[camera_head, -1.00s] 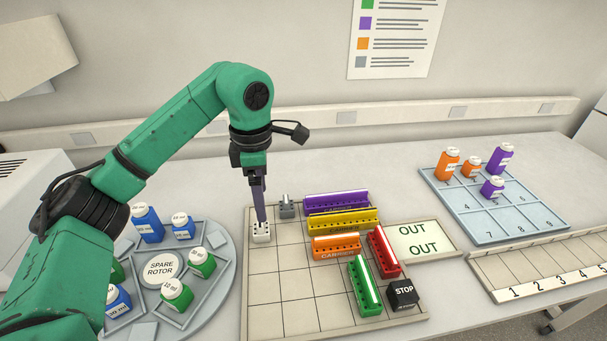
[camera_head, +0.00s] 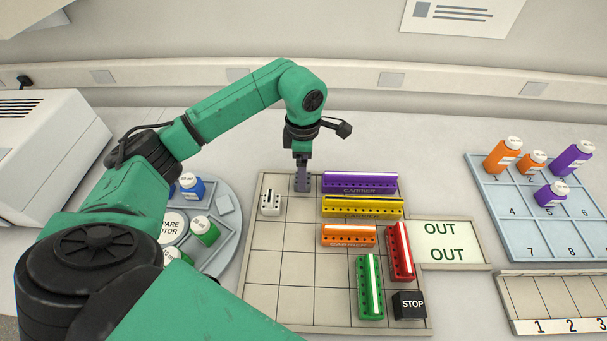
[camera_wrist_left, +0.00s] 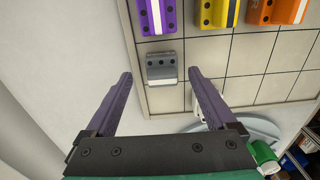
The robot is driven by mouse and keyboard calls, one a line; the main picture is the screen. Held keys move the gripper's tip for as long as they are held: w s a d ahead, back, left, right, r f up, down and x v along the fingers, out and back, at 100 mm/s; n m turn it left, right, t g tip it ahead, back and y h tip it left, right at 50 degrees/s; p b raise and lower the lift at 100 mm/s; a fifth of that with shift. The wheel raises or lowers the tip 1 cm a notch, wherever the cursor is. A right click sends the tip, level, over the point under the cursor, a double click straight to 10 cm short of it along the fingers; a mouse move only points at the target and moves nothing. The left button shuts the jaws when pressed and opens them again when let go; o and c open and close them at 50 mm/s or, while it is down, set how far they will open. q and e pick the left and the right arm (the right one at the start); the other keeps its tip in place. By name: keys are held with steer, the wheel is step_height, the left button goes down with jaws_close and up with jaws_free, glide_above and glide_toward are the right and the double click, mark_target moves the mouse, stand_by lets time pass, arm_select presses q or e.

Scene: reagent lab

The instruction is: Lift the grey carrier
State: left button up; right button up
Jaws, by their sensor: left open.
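The small grey carrier (camera_wrist_left: 161,68) shows in the left wrist view, sitting on the tiled board at the top of a grid column. It lies ahead of my left gripper (camera_wrist_left: 160,78), roughly centred between the two spread fingertips. The jaws are open and empty. In the head view my left gripper (camera_head: 302,188) points down over the grey carrier's place and mostly hides it. Whether the fingertips overlap the carrier in height, I cannot tell. My right gripper is in neither view.
A white carrier (camera_head: 270,204) stands just left of the gripper, a purple carrier (camera_head: 360,184) just right. Yellow (camera_head: 362,207), orange (camera_head: 348,236), red (camera_head: 400,252) and green (camera_head: 369,288) carriers and a black STOP block (camera_head: 409,305) share the board. The board's lower left is clear.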

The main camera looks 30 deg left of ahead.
arm_select(q)
steer(key=shift+s+f, duration=0.2)
steer(key=shift+f, duration=1)
jaws_close()
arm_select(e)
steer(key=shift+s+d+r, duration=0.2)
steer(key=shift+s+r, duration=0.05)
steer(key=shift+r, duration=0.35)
